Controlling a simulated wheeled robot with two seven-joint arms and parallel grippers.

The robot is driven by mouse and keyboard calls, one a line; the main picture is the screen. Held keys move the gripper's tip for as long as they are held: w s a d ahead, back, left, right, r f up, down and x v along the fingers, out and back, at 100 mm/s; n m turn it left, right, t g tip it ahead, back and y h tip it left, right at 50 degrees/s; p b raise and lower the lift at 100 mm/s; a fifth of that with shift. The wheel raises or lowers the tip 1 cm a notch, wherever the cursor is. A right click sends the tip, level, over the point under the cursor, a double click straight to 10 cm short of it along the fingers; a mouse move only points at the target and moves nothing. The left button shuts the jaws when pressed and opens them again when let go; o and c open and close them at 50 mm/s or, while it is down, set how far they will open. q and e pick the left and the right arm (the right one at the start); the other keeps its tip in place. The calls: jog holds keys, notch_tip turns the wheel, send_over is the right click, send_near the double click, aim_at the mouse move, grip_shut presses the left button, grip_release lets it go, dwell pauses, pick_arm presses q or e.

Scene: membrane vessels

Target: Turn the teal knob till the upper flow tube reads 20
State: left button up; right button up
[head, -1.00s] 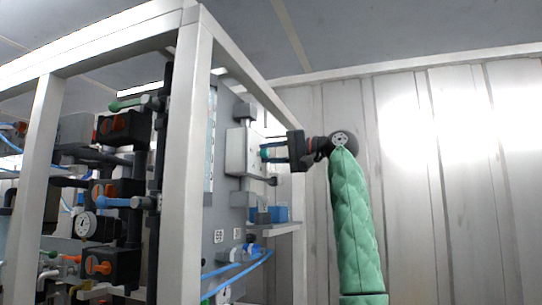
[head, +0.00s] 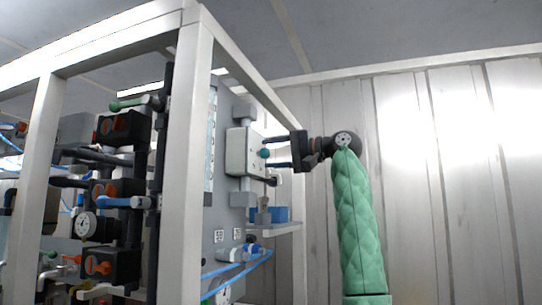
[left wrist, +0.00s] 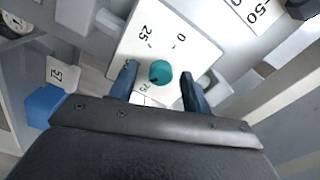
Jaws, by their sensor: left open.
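The teal knob (head: 265,153) sits on a pale box (head: 241,152) on the grey panel. In the left wrist view the knob (left wrist: 160,72) has a dark mark at its lower left, on a white dial plate (left wrist: 157,38) with printed numbers, 0 and 25 among them. My left gripper (head: 272,152) is open in front of the box. In the left wrist view its fingers (left wrist: 160,76) stand on either side of the knob, with gaps on both sides. A tall pale scale strip (head: 210,140) shows edge-on on the panel; its reading cannot be made out. My right gripper is not in view.
A pale frame post (head: 186,160) stands left of the panel. Black valves with orange handles (head: 108,190) and a gauge (head: 85,225) lie behind it. A blue bin (head: 283,214) is on a shelf below the box. Blue hoses (head: 235,272) run lower down.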

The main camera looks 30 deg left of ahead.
pick_arm(q)
jog(key=shift+b+v, duration=0.3)
jog(key=shift+v, duration=0.75)
jog(key=b+v, duration=0.1)
jog(key=v, duration=0.3)
jog(key=shift+d, duration=0.4)
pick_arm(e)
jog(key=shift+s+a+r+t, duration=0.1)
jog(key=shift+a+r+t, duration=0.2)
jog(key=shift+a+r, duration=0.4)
pick_arm(q)
jog(key=shift+w, duration=0.1)
